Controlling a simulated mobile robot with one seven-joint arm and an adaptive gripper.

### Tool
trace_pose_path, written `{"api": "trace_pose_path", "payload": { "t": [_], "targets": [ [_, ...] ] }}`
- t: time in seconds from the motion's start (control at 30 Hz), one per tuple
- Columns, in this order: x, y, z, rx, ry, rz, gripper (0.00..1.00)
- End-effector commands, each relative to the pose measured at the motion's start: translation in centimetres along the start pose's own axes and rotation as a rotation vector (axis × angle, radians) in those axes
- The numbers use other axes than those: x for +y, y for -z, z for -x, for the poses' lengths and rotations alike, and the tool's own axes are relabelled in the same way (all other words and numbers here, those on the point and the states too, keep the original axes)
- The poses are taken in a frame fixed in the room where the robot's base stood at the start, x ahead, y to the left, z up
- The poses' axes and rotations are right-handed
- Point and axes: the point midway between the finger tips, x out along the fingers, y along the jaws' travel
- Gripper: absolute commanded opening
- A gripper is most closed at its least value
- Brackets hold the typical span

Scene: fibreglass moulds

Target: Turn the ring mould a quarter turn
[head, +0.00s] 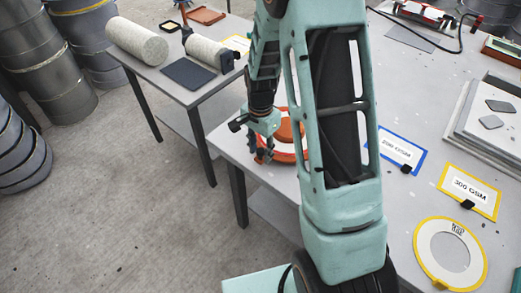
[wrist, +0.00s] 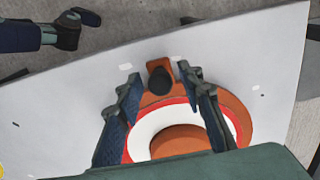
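The ring mould is orange-red with a white band and a raised orange centre. It lies flat on the grey table; its orange edge shows in the head view (head: 285,165), partly hidden by my arm, and its white band shows in the wrist view (wrist: 150,125). An orange tab (wrist: 160,64) with a dark knob (wrist: 159,82) sticks out from its rim. My gripper (head: 262,157) is over the mould near the table's corner.
To the right on the table (head: 405,205) are a blue-edged card (head: 402,150), a yellow-edged card (head: 470,190), a yellow-and-white ring (head: 450,253) and stacked boards (head: 490,140). A second table at the back left holds rolls (head: 137,41). Drums (head: 45,60) stand at the left; the floor between is clear.

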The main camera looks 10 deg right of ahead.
Motion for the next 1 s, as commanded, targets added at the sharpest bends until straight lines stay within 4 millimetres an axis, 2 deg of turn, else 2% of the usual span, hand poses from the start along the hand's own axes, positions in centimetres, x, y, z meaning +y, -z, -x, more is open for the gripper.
{"api": "trace_pose_path", "payload": {
  "t": [0.3, 0.63, 1.0],
  "targets": [
    [-0.02, 0.02, -0.26, 0.001, 0.001, 0.000, 0.35],
    [-0.03, 0.02, -0.23, 0.001, 0.001, 0.000, 0.00],
    [-0.10, -0.02, -0.22, 0.001, 0.001, -0.001, 0.00]
  ]
}}
